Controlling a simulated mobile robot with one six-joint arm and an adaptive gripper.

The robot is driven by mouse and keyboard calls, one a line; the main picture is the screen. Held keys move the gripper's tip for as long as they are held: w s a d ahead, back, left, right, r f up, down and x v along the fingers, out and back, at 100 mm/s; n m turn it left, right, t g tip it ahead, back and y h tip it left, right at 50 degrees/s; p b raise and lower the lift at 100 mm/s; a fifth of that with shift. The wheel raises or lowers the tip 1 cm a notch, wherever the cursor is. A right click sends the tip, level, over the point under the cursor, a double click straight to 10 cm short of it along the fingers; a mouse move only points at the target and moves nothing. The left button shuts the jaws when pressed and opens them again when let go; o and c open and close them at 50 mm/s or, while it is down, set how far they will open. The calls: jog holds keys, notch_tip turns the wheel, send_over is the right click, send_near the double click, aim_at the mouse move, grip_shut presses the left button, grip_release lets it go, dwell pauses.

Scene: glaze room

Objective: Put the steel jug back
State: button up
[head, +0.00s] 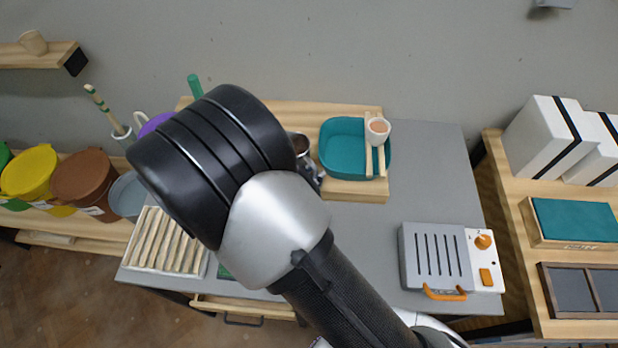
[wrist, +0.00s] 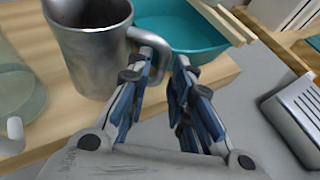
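The steel jug (wrist: 88,55) stands upright on a wooden board (wrist: 205,78), left of a teal basin (wrist: 180,22), in the wrist view. Its handle (wrist: 148,37) points toward my gripper (wrist: 164,62). My gripper's fingers are apart, with the left fingertip close to or overlapping the handle. I cannot tell whether they touch. In the head view only part of the jug (head: 301,143) shows beside my arm, left of the basin (head: 342,146); my arm hides the rest.
Two wooden sticks and a small cup (head: 377,128) rest across the basin. A grey device with orange knobs (head: 437,258) stands at the table's front right. A ribbed wooden rack (head: 165,240) is at front left. A greenish clear vessel (wrist: 20,85) stands left of the jug.

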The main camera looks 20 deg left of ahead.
jog(key=shift+o, duration=0.6)
jog(key=shift+r, duration=0.1)
jog(key=p+v, duration=0.4)
jog(key=v, duration=0.8)
jog(key=w+d+r+m+g+h, duration=0.2)
jog(key=d+r+m+g, duration=0.2)
jog(key=d+r+m, duration=0.45)
jog(key=w+d+r+m+g+h, duration=0.15)
jog(key=d+r+m+g, duration=0.35)
jog(key=d, duration=0.6)
jog(key=s+d+r+m+y, duration=0.8)
jog(key=d+m, duration=0.4)
jog(key=m, duration=0.6)
jog(key=shift+s+r+t, duration=0.25)
jog(key=shift+r+t, duration=0.1)
jog(key=shift+t, duration=0.05)
